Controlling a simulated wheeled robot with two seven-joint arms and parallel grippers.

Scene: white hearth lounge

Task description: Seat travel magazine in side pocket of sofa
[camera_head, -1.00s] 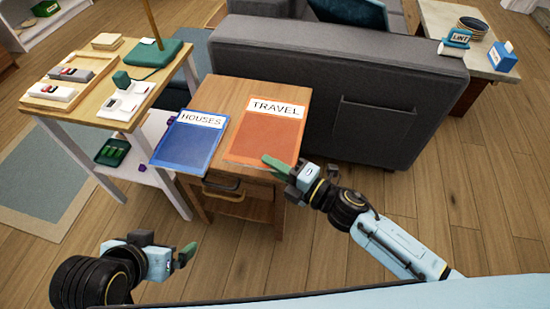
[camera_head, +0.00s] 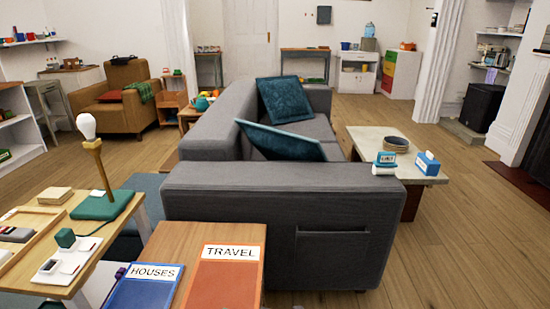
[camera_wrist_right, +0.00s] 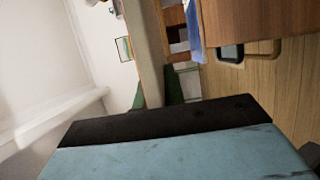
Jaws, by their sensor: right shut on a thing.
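The travel magazine (camera_head: 212,286), orange with a white TRAVEL label, is at the right of the small wooden cabinet's top in the head view, its near end cut off. In the right wrist view my right gripper (camera_wrist_right: 155,93) is shut, its green fingers on either side of a pale strip that looks like the magazine's edge (camera_wrist_right: 146,45). The grey sofa (camera_head: 230,207) stands behind the cabinet. Its side pocket (camera_head: 332,262) is on the end panel facing me, right of the magazine, and looks empty. Neither gripper shows in the head view; my left is out of sight.
The blue HOUSES magazine (camera_head: 142,292) lies left of the travel magazine on the cabinet (camera_head: 190,240). A table with a lamp (camera_head: 95,190) stands at the left. A low table (camera_head: 385,150) is beyond the sofa's right. Floor right of the sofa is clear.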

